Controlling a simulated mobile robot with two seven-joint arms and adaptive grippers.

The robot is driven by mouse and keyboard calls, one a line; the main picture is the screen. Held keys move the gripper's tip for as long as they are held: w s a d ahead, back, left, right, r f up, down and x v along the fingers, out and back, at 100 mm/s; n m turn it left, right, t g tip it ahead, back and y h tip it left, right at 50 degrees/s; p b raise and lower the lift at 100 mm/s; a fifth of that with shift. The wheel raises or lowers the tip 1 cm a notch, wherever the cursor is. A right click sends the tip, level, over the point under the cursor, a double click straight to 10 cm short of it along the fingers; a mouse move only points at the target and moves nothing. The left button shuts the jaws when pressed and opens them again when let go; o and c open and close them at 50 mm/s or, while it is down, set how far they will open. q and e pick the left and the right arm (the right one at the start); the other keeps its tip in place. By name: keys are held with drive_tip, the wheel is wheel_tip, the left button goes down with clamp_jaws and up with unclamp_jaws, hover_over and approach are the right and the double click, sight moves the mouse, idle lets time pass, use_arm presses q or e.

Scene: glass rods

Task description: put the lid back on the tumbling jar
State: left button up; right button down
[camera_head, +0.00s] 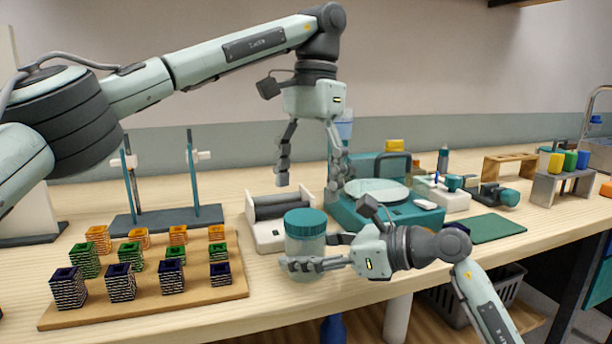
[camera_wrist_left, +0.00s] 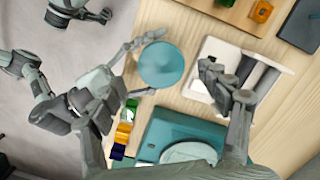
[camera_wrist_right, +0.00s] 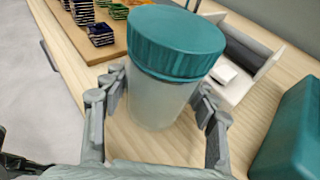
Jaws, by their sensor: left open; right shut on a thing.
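The tumbling jar (camera_head: 305,244) is a frosted, clear cylinder held upright at the table's front edge. The teal lid (camera_head: 305,222) sits on its mouth and looks level; whether it is screwed down cannot be told. In the right wrist view the lid (camera_wrist_right: 176,42) covers the top of the jar (camera_wrist_right: 156,100). My right gripper (camera_head: 312,258) is shut on the jar's body, below the lid. My left gripper (camera_head: 310,176) is open and empty above and behind the jar, apart from the lid. In the left wrist view the lid (camera_wrist_left: 161,65) appears as a teal disc.
A white tumbler with dark rollers (camera_head: 282,207) stands just behind the jar. A teal scale (camera_head: 385,212) stands to the right. A wooden board (camera_head: 150,312) with several coloured blocks lies at left, and a stand (camera_head: 168,220) is behind it. A green mat (camera_head: 495,228) lies at right.

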use_arm(q)
drive_tip(key=n, duration=0.6)
drive_tip(key=shift+r, duration=0.25)
drive_tip(key=n, duration=0.4)
drive_tip(key=shift+r+n, duration=0.2)
drive_tip(key=shift+n, duration=0.2)
drive_tip(key=n, duration=0.5)
drive_tip(key=shift+r, duration=0.15)
drive_tip(key=n, duration=0.5)
drive_tip(key=shift+a+r+t+h, duration=0.1)
drive_tip(key=shift+r+t+h, duration=0.1)
drive_tip(key=shift+t+h, duration=0.1)
drive_tip(key=n, duration=0.5)
drive_tip(key=shift+r, duration=0.15)
drive_tip(key=n, duration=0.7)
drive_tip(key=shift+r+n, duration=0.3)
drive_tip(key=n, duration=0.4)
drive_tip(key=shift+r+n, duration=0.15)
drive_tip(key=shift+n, duration=0.25)
drive_tip(key=n, duration=0.5)
drive_tip(key=shift+r, duration=0.15)
